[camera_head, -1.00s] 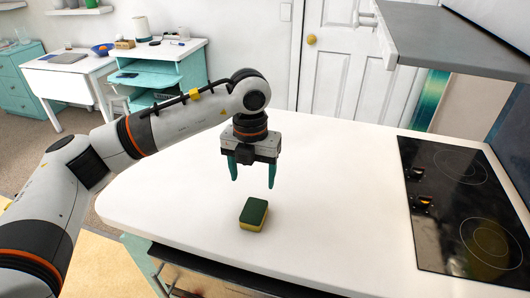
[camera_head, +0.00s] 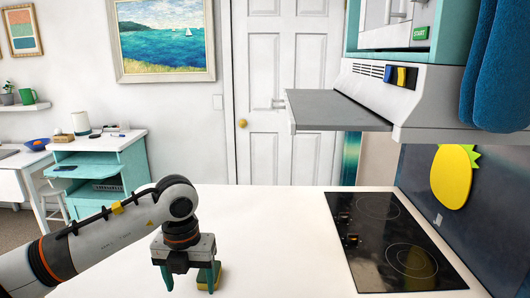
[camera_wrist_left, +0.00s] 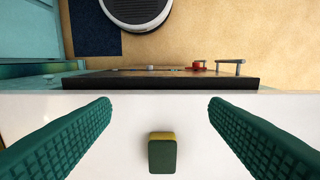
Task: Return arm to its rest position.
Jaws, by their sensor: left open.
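My left gripper (camera_head: 190,284) hangs pointing down above the white counter, with its two green fingers apart and nothing between them. A sponge (camera_head: 203,276), green on top and yellow below, lies on the counter beside the fingers in the head view and is partly hidden by one of them. In the left wrist view the gripper (camera_wrist_left: 160,108) is spread wide, and the sponge (camera_wrist_left: 162,157) lies on the counter, apart from both fingers. My left arm reaches in from the lower left. My right gripper is not in view.
A black cooktop (camera_head: 387,240) is set in the counter (camera_head: 280,240) at the right. A hood with a grey shelf (camera_head: 335,110) juts out above it. A teal desk (camera_head: 105,172) stands at the back left. The middle of the counter is clear.

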